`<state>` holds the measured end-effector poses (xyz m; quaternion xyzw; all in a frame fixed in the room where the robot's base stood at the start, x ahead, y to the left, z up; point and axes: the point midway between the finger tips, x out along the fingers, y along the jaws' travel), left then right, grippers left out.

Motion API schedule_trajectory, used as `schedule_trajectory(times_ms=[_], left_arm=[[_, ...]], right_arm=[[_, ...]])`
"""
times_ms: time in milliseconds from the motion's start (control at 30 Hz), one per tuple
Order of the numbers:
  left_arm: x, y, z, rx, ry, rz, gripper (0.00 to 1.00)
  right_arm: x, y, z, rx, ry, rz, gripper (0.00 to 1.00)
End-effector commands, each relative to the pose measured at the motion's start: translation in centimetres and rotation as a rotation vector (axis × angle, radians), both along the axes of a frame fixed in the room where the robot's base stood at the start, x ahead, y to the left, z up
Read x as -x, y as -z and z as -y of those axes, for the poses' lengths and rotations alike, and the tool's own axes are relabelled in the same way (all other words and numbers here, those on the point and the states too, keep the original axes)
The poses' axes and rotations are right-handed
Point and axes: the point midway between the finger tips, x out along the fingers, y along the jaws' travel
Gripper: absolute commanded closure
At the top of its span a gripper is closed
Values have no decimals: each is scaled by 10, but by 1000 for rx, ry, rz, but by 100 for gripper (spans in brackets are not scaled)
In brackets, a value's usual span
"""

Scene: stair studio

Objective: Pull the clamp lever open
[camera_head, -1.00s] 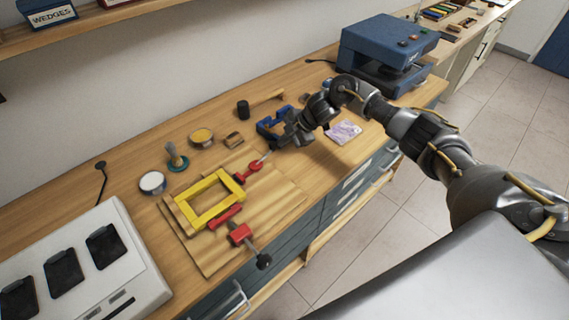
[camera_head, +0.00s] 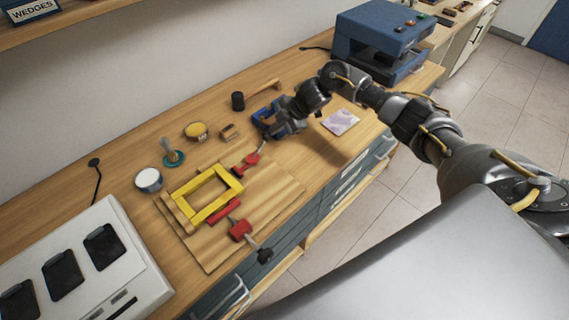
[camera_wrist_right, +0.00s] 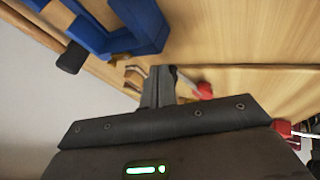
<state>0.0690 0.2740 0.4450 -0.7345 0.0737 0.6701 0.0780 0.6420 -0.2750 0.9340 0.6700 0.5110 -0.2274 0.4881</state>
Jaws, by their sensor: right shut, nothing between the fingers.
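A yellow frame (camera_head: 226,176) lies on a wooden board (camera_head: 275,195) on the bench. A red clamp (camera_head: 240,170) sits at its far right corner, with a thin metal lever (camera_head: 261,148) rising towards my right gripper. My right gripper (camera_head: 270,136) is shut and empty just beyond the lever's upper end. In the right wrist view, the shut fingers (camera_wrist_right: 160,82) are close beside a red tip on a pale rod (camera_wrist_right: 203,90); contact cannot be told. A second red clamp part (camera_head: 240,230) with a dark knob (camera_head: 264,256) is at the board's near side. My left gripper is out of view.
A blue bracket-like tool (camera_head: 264,113) stands close behind my right gripper. A dark cylinder (camera_head: 237,101), a yellow-topped tin (camera_head: 196,131) and a white-topped jar (camera_head: 149,180) stand along the back. A patterned pad (camera_head: 340,122) lies to the right, near the bench's front edge.

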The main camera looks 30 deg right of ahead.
Motion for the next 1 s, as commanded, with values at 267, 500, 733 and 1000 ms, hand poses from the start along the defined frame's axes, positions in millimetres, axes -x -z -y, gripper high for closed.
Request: schedule_trajectory(times_ms=[267,500,733,1000], left_arm=[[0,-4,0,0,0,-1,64],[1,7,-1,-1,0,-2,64],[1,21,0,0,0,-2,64],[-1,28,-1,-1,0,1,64]], right_arm=[[4,-1,12,2,-3,0,100],[6,-19,46,1,-7,7,100],[1,-56,71,0,-10,5,100],[-1,-79,87,0,-9,1,100]])
